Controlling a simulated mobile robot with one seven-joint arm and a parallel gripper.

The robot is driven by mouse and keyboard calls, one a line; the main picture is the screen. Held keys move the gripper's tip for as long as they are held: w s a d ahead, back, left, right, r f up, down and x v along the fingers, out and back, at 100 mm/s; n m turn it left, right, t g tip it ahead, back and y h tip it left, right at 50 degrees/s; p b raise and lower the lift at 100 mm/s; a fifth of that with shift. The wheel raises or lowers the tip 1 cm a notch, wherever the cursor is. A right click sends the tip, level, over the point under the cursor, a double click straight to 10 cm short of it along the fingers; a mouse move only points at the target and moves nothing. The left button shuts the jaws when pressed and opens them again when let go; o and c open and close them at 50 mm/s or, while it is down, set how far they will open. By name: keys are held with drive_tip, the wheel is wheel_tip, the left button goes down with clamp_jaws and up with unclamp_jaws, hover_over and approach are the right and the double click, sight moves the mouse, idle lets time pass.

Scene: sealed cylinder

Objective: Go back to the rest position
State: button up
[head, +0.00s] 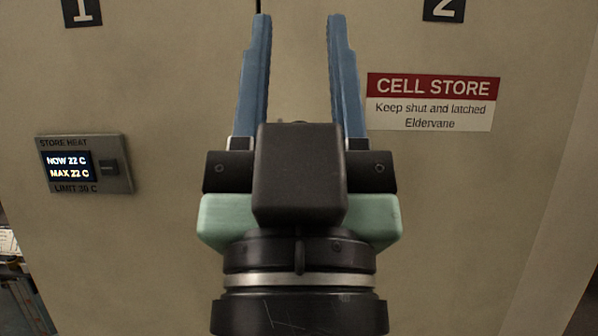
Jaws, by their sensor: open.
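My gripper (299,22) is in the middle of the head view, with its two blue fingers pointing up the picture. The fingers are apart and nothing shows between them. Behind them is the beige front of a cell store (190,230). I cannot tell the distance between the fingertips and the store front. Parts of the front are hidden behind my gripper and wrist.
A red and white sign (432,101) reads "CELL STORE, Keep shut and latched, Eldervane". A heat display (84,164) at left reads now 22 C, max 22 C, limit 30 C. Number plates 1 (81,11) and 2 (443,9) are at the top. Cluttered items (14,275) show at lower left.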

wheel_tip(320, 180, up, 18)
drive_tip(key=s+p, duration=0.1)
drive_tip(key=p, duration=1.4)
drive_tip(key=shift+s+f+t, duration=0.15)
drive_tip(key=shift+s+t, duration=0.15)
drive_tip(key=shift+f, duration=0.1)
